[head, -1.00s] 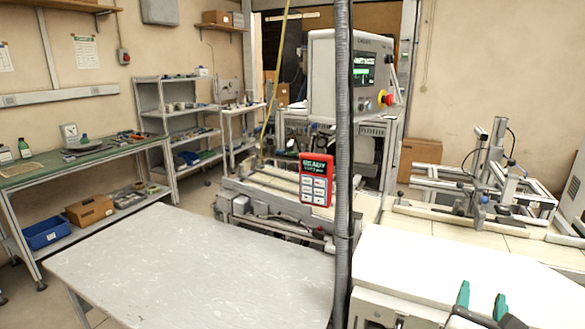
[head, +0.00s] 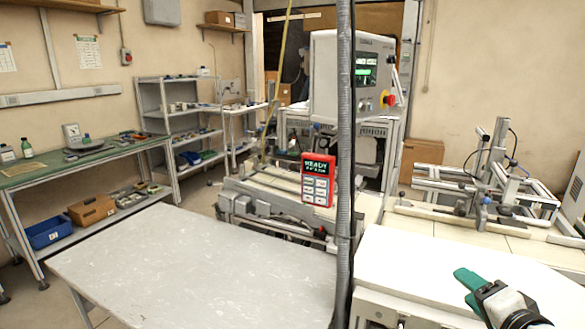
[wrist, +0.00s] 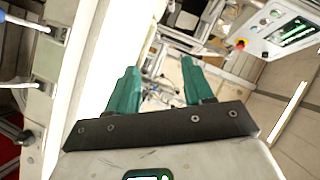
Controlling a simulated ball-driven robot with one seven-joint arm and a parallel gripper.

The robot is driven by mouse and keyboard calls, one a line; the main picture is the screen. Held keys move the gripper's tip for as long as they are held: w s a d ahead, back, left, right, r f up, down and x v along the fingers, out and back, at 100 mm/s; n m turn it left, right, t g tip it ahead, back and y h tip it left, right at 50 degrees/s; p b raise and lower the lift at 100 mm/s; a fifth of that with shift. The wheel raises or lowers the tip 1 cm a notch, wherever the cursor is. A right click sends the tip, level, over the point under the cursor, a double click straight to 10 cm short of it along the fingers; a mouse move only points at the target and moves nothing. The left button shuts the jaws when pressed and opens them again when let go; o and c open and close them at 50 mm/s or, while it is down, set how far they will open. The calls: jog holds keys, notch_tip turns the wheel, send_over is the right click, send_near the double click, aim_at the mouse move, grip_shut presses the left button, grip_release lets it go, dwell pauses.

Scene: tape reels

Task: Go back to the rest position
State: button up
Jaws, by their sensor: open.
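My gripper (head: 470,288) is at the lower right of the head view, over the white worktop (head: 440,262). It is seen from the side there, with its green fingers overlapping. In the wrist view my gripper (wrist: 158,85) shows its two green fingers spread apart, with nothing between them. The wrist view is tilted and shows the machine's control box (wrist: 283,28) at the upper right.
A bare grey table (head: 200,262) stands at the lower left. A grey vertical conduit (head: 344,170) rises in the middle, beside a red panel (head: 318,180) reading READY. A metal frame fixture (head: 485,185) stands at the right. The white worktop is clear.

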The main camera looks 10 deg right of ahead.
jog(key=s+a+f+n+g, duration=0.3)
jog(key=s+f+n+g, duration=0.1)
jog(key=s+f, duration=0.5)
jog(key=s+a+f+n+g+y, duration=0.1)
jog(key=s+a+f+n+g, duration=0.3)
jog(key=s+f, duration=0.6)
jog(key=s+a+f+n+g, duration=0.4)
jog(key=s+f+n+g, duration=0.1)
jog(key=s+f, duration=0.4)
jog(key=shift+s+f+n+g+y, duration=0.15)
jog(key=shift+s+n+g+y, duration=0.15)
jog(key=shift+s, duration=0.6)
